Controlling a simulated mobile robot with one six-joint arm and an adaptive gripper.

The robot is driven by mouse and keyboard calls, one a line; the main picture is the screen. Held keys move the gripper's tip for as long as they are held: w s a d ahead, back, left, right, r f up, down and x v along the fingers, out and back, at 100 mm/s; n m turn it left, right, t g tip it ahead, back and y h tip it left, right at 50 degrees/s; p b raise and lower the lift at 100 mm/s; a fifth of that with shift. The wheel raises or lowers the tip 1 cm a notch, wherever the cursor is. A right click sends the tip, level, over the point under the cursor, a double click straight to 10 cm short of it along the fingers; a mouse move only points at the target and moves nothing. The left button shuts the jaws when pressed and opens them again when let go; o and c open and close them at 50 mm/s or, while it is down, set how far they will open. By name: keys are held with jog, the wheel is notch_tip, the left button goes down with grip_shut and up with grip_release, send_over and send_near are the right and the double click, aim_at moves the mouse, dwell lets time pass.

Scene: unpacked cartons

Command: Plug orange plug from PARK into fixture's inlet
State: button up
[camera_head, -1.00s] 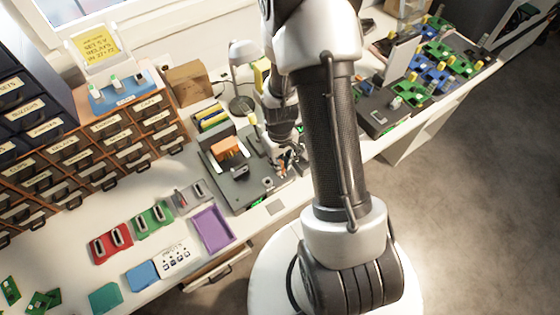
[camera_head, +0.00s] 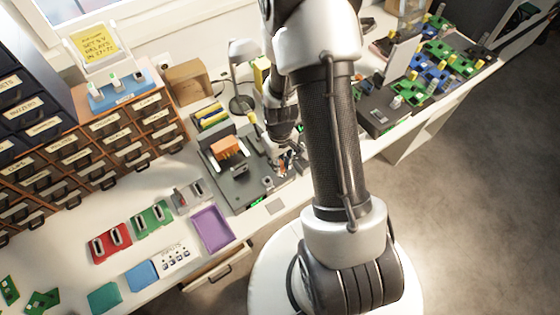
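The dark grey fixture (camera_head: 240,193) sits on the white bench left of my arm. An orange block (camera_head: 226,147), which may be the orange plug, shows on its upper part. A smaller dark and light block (camera_head: 238,170) sits just below it on the fixture. The inlet and any PARK label are too small to make out. My gripper (camera_head: 291,163) is small and dark, low over the fixture's right side, right of the orange block and apart from it in the picture. My arm partly hides it. I cannot tell whether its fingers are open or hold anything.
A desk lamp (camera_head: 241,75) and a cardboard box (camera_head: 187,82) stand behind the fixture. Labelled drawers (camera_head: 100,150) fill the left. A purple tray (camera_head: 211,229) and red and green holders lie in front. Green and blue boards (camera_head: 432,72) crowd the right.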

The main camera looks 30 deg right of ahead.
jog(key=o, duration=0.4)
jog(key=shift+c, duration=0.2)
jog(key=shift+r, duration=0.1)
notch_tip(320, 180, up, 12)
dwell(0.4)
notch_tip(320, 180, up, 13)
jog(key=t, duration=0.2)
send_over(280, 162)
jog(key=s+a, duration=0.4)
jog(key=a, duration=0.2)
jog(key=s+a+r+t, duration=0.2)
jog(key=s+a+r, duration=0.2)
jog(key=s+r, duration=0.3)
jog(key=s, duration=0.2)
jog(key=shift+s+a+r+t, duration=0.3)
jog(key=shift+a+r, duration=0.05)
